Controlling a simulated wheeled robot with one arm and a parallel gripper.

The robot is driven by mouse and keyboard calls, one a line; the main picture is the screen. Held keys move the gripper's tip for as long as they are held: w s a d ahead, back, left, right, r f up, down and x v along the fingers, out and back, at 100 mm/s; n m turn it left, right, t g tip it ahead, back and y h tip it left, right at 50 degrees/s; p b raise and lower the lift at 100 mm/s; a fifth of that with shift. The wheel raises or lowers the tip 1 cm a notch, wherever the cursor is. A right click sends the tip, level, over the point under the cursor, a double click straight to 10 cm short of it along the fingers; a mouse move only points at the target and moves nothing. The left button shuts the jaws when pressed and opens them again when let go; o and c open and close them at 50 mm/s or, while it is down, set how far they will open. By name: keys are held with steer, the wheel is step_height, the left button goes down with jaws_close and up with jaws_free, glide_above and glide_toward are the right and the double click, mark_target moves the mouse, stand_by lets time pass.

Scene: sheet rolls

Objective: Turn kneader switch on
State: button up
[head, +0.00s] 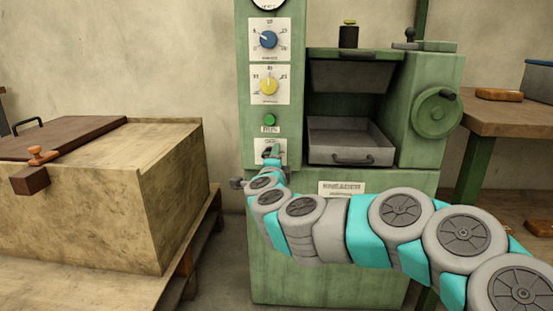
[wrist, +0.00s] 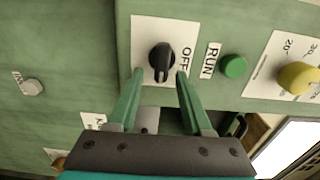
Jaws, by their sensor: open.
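The green kneader machine (head: 330,225) stands in the middle of the head view, with a KNEADER label on its front. Its switch is a black rotary knob (wrist: 161,58) on a white plate (wrist: 143,35) marked OFF in the wrist view. In the head view my gripper and wrist cover most of that switch plate (head: 259,145). My gripper (wrist: 160,73) is open, with its two green fingers on either side of the knob's lower end. I cannot tell whether they touch it. My gripper also shows in the head view (head: 272,151).
A green RUN button (head: 270,119), a yellow dial (head: 268,86) and a blue dial (head: 268,40) sit above the switch. A metal tray (head: 345,137) and a handwheel (head: 436,113) are to the right. A wooden chest (head: 170,205) stands left.

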steer(key=s, duration=0.8)
steer(key=shift+a+p, duration=0.2)
steer(key=shift+p, duration=0.1)
steer(key=shift+w, duration=0.1)
